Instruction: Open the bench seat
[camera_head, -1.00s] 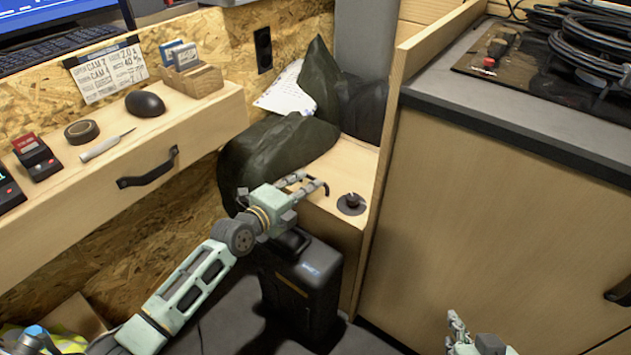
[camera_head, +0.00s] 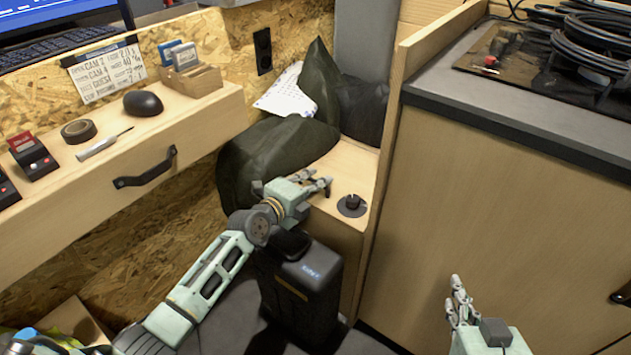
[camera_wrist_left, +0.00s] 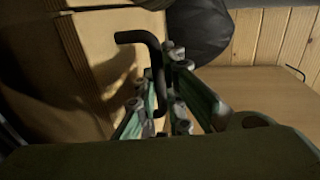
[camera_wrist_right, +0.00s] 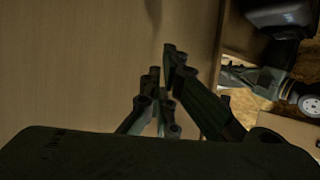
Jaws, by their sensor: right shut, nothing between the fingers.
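In the head view, my left gripper (camera_head: 322,184) lies over the front of the seat and hides the handle. My right gripper (camera_head: 457,294) is shut and empty, low in front of the wooden cabinet; its fingers (camera_wrist_right: 165,75) are together in the right wrist view.
A dark green bag (camera_head: 268,160) leans on the seat's left side. A black case (camera_head: 303,285) stands on the floor against the bench front. A drawer desk (camera_head: 90,190) is at left and a tall cabinet (camera_head: 500,220) at right, with a wooden panel (camera_head: 400,110) beside the seat.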

